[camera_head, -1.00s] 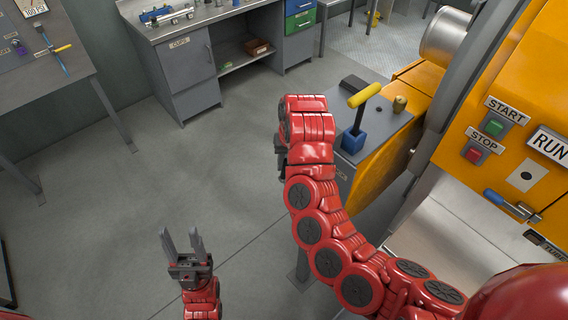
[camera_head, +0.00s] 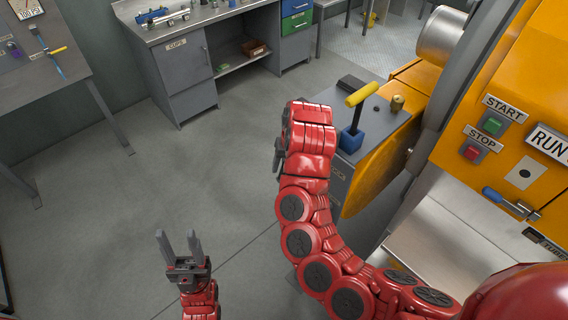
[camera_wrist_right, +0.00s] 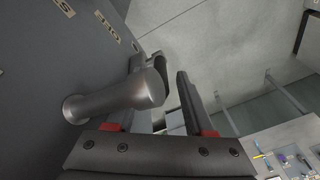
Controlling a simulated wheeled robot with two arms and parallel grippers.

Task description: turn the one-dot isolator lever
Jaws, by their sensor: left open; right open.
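A plate with one black dot (camera_head: 524,174) is on the yellow machine panel, with a blue-handled lever (camera_head: 510,203) just below it. My right gripper (camera_wrist_right: 156,100) is open beside a dark grey panel. A grey metal lever or knob (camera_wrist_right: 118,95) sticks out of that panel, its rounded end at the left finger and partly between the fingers; I cannot tell if they touch. Whether this is the one-dot lever is not clear. In the head view my red right arm hides most of that gripper. My left gripper (camera_head: 178,242) is open and empty above the floor.
A yellow-handled lever on a blue block (camera_head: 352,138) stands on the grey cabinet beside my right wrist. Green start (camera_head: 491,126) and red stop (camera_head: 472,152) buttons are on the machine. A workbench (camera_head: 180,30) stands at the back. The floor at left centre is clear.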

